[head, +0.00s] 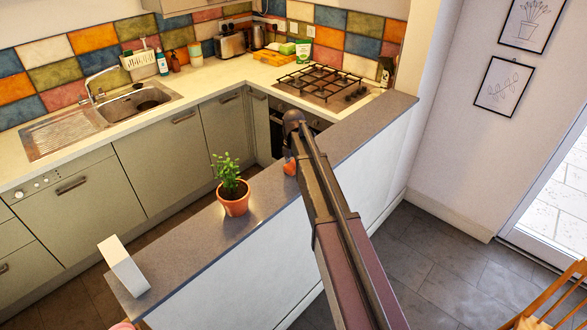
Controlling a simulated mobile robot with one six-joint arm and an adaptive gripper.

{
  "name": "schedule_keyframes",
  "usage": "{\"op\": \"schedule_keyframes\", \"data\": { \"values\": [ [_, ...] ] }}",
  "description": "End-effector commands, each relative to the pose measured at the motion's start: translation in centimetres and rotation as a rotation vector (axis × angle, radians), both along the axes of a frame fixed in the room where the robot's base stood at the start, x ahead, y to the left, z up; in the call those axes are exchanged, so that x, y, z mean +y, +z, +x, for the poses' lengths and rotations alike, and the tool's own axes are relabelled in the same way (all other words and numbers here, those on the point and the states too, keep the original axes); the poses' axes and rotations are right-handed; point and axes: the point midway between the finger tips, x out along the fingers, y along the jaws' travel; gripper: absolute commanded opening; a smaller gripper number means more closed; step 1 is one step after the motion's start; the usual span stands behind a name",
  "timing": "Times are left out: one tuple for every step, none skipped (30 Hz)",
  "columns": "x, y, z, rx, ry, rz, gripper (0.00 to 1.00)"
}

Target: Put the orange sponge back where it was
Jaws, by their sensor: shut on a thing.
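A small orange piece, the orange sponge (289,168), shows at the left side of my arm, over the grey counter ledge (262,189). My gripper (290,155) is at that spot, mostly hidden behind my own arm, and is shut on the sponge. Most of the sponge is hidden too. I cannot tell whether the sponge touches the ledge or hangs just above it.
A potted plant (234,201) stands on the ledge left of my gripper. A white block (123,265) stands near the ledge's left end. A gas hob (320,83) and a sink (140,101) are on the worktop behind. The ledge between plant and gripper is clear.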

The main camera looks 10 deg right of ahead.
Motion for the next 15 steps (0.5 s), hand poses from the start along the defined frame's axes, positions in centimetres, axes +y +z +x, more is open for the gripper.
{"op": "schedule_keyframes", "data": {
  "values": [
    [0.11, 0.02, 0.0, 0.0, 0.001, 0.0, 0.26],
    [0.11, 0.04, 0.0, 0.0, 0.001, 0.0, 0.26],
    [0.12, 0.05, 0.0, 0.0, 0.001, 0.0, 0.26],
    [0.12, 0.05, 0.0, 0.0, 0.001, 0.0, 0.26],
    [0.11, 0.05, 0.0, 0.0, 0.001, 0.0, 0.26],
    [0.11, 0.06, 0.0, 0.0, 0.001, 0.0, 0.26],
    [0.11, 0.04, 0.0, 0.0, 0.001, 0.0, 0.26],
    [0.11, 0.0, 0.0, 0.0, 0.001, 0.0, 0.26],
    [0.1, -0.1, 0.0, 0.0, 0.001, 0.0, 0.26],
    [0.1, -0.19, 0.0, 0.0, 0.001, 0.0, 0.26],
    [0.1, -0.28, 0.0, 0.0, 0.001, 0.0, 0.26],
    [0.09, -0.37, -0.01, 0.0, 0.001, 0.0, 0.26],
    [0.09, -0.29, -0.01, 0.0, 0.001, 0.0, 0.7],
    [0.09, -0.24, 0.01, 0.0, 0.001, 0.0, 0.79],
    [0.09, -0.23, -0.01, 0.0, 0.001, 0.0, 0.91]
  ]
}}
